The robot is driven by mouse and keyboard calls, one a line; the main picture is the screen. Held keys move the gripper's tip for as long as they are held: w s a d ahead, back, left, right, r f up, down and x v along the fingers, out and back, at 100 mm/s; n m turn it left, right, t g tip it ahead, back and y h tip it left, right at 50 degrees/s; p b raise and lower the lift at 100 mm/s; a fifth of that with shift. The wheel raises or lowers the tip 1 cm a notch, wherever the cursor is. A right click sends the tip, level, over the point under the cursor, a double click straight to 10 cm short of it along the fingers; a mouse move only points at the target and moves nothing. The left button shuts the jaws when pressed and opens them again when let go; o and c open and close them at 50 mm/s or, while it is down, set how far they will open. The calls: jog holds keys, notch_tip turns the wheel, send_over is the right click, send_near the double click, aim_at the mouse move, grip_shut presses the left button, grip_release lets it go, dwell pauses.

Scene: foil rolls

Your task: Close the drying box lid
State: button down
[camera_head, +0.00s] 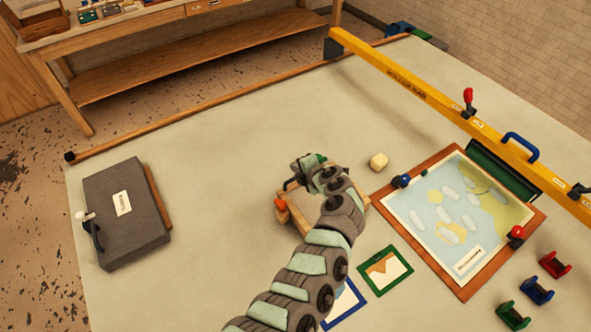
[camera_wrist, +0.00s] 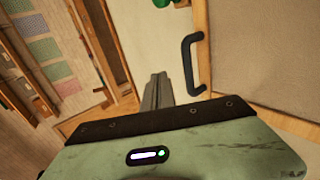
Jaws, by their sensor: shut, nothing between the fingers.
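My gripper (camera_head: 318,165) is over the middle of the table, above a light wooden box (camera_head: 297,216) that my arm largely covers; its lid's position cannot be told there. In the wrist view, my gripper's grey fingers (camera_wrist: 157,91) are together and empty. A black bar handle (camera_wrist: 188,65) stands just right of the fingers, apart from them in the picture. It is beside a wood-edged panel with a beige-grey face (camera_wrist: 262,50). I cannot tell whether this panel is the lid.
A dark grey labelled case (camera_head: 118,215) lies on the left. A cream block (camera_head: 378,161) is close right of the gripper. A wood-framed map board (camera_head: 462,284) and a yellow bar (camera_head: 440,104) fill the right. The table between case and gripper is clear.

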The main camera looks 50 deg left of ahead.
jog(key=shift+w+a+f+b, duration=0.1)
jog(key=shift+a+f+b, duration=0.2)
jog(key=shift+f, duration=0.35)
jog(key=shift+a+f+b, duration=0.2)
jog(key=shift+f+b, duration=0.05)
jog(key=shift+f, duration=0.35)
notch_tip(320, 180, up, 14)
jog(key=a+p, duration=0.2)
jog(key=p, duration=0.2)
jog(key=shift+a+p, duration=0.35)
jog(key=shift+a, duration=0.05)
jog(key=shift+d+f, duration=0.1)
jog(key=shift+f, duration=0.1)
